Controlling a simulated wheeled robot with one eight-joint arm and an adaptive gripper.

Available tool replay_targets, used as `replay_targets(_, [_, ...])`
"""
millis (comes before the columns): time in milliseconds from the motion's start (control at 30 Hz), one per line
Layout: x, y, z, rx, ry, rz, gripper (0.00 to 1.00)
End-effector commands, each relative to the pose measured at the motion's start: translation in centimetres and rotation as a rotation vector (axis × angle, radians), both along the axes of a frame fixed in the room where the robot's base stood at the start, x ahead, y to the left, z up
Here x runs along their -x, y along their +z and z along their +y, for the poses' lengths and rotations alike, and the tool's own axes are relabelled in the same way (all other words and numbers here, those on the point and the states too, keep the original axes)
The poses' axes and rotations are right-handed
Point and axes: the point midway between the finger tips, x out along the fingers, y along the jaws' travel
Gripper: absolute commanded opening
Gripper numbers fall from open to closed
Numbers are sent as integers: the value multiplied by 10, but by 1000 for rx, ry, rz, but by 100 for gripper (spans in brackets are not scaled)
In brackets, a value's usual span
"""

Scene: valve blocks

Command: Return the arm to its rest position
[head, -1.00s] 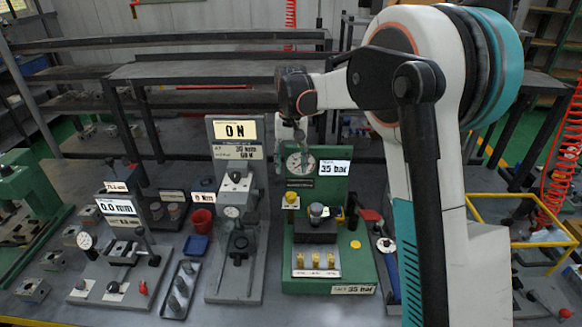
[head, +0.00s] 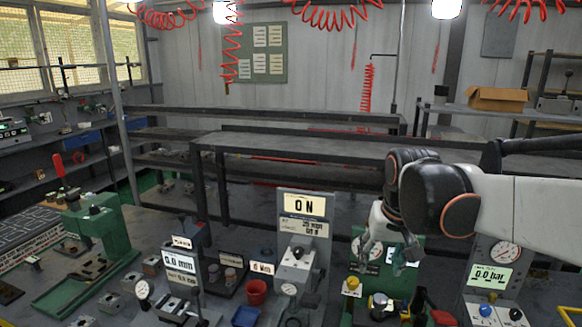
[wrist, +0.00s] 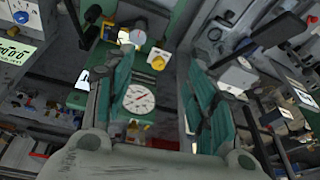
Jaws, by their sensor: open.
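My gripper (head: 388,262) hangs at the end of my white and black arm, in front of the green test stand (head: 412,243) in the head view. In the wrist view my gripper (wrist: 160,100) shows two teal fingers spread apart, with nothing between them. A round dial gauge (wrist: 139,99) of the green stand shows behind the fingers in the wrist view. In the head view my gripper partly hides the green stand and its display. I cannot tell the exact gap between the fingers and the stand.
A gauge stand reading "0.0 bar" (head: 490,276) stands to the right, below my arm. A red cup (head: 256,292) and blue tray (head: 245,316) sit further left. An empty dark bench (head: 290,150) lies behind.

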Motion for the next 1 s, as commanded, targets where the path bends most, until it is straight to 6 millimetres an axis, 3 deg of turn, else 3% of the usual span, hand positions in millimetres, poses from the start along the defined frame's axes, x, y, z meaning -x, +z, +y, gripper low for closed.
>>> replay_targets(33, [17, -1, -1, 3, 6, -21, 51])
replay_targets(267, [78, -7, -3, 16, 43, -124, 51])
replay_targets(600, [155, -43, -5, 43, 91, -267, 51])
replay_targets(800, [177, -59, -5, 55, 107, -318, 51])
replay_targets(1000, [181, -63, -5, 58, 111, -330, 51])
